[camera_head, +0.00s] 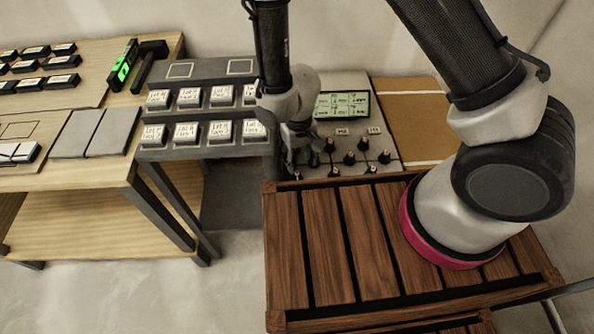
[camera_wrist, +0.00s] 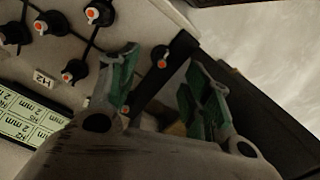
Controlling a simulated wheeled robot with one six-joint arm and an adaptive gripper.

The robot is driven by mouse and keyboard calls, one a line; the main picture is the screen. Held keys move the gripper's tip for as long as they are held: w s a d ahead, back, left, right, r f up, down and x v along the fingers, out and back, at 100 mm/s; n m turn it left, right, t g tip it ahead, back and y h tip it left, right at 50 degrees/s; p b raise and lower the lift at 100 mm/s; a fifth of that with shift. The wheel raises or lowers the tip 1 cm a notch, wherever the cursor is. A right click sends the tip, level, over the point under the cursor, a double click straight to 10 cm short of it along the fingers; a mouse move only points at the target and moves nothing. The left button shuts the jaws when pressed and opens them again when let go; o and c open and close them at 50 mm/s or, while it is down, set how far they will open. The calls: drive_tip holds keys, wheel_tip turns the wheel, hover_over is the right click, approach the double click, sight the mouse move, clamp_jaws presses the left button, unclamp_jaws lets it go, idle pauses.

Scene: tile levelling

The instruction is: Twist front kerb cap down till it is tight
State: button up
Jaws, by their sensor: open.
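A dark kerb strip (camera_wrist: 165,85) lies along the edge of the pale levelling board (camera_head: 400,140). In the wrist view, a black cap with an orange centre and a white mark (camera_wrist: 160,59) is at the strip's upper end, probably the front kerb cap. A second, smaller-looking orange-centred cap (camera_wrist: 125,109) shows lower on the strip, partly behind a finger. My gripper (camera_wrist: 165,75) is open, its green-padded fingers to either side of the upper cap in the picture; contact is not visible. In the head view, my gripper (camera_head: 303,160) points down at the board's left side, largely hiding the kerb.
Several similar black caps (camera_head: 349,158) stand on the board close to my gripper. A green-lit display (camera_head: 342,105) is behind them. A rack of labelled white blocks (camera_head: 190,132) is left. The brown slatted surface (camera_head: 325,245) lies in front; a wooden bench (camera_head: 100,190) is far left.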

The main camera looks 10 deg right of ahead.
sight(297, 172)
drive_tip(key=n, duration=0.6)
drive_tip(key=shift+w+a+f, duration=0.1)
drive_tip(key=shift+f, duration=0.05)
drive_tip(key=n, duration=0.3)
drive_tip(key=shift+a, duration=0.1)
drive_tip(key=n, duration=0.4)
drive_tip(key=shift+w+a, duration=0.1)
drive_tip(key=shift+w, duration=0.05)
drive_tip(key=n, duration=0.4)
drive_tip(key=shift+f, duration=0.25)
wheel_tip(297, 172, down, 7)
drive_tip(key=shift+f, duration=0.2)
drive_tip(key=c, duration=1)
